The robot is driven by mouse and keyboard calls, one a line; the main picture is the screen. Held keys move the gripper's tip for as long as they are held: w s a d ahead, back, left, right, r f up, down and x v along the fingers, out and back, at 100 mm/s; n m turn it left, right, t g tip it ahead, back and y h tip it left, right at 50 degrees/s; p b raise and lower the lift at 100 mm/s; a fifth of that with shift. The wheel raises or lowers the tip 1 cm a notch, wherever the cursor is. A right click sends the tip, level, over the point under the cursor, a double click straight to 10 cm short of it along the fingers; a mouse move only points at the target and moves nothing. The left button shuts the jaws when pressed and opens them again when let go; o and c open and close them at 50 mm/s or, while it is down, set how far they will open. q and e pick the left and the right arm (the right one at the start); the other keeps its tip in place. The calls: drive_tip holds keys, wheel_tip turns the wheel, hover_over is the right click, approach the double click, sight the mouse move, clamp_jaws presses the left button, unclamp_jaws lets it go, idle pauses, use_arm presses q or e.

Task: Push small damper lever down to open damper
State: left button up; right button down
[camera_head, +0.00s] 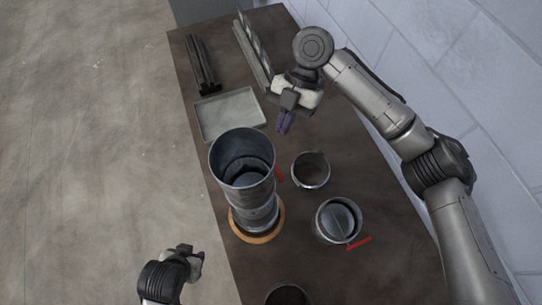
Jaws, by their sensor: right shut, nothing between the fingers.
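A short grey duct piece (322,229) stands on the table at the right, with a flat plate visible inside its opening. A red lever (359,242) sticks out at its lower right side. A second red lever (279,174) shows at the right side of the tall duct (230,165), which stands on a round orange-brown base (262,237). My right gripper (284,124) is shut and empty, above the table behind the ducts and apart from both levers. My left gripper (191,252) is at the lower left, off the table's edge; its finger opening is unclear.
An open metal ring (323,177) stands between the tall duct and the short piece. A shallow grey tray (211,133), dark bars (203,68) and long metal strips (251,48) lie at the back. Another round piece (287,294) is cut off at the bottom. A wall runs along the right.

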drive_tip(key=b+x, duration=0.4)
drive_tip(key=x, duration=0.2)
drive_tip(key=shift+s+f, duration=0.2)
drive_tip(key=shift+f, duration=0.15)
wheel_tip(320, 180, down, 4)
drive_tip(key=shift+f+b, duration=0.15)
drive_tip(key=shift+b, duration=0.6)
idle(0.3)
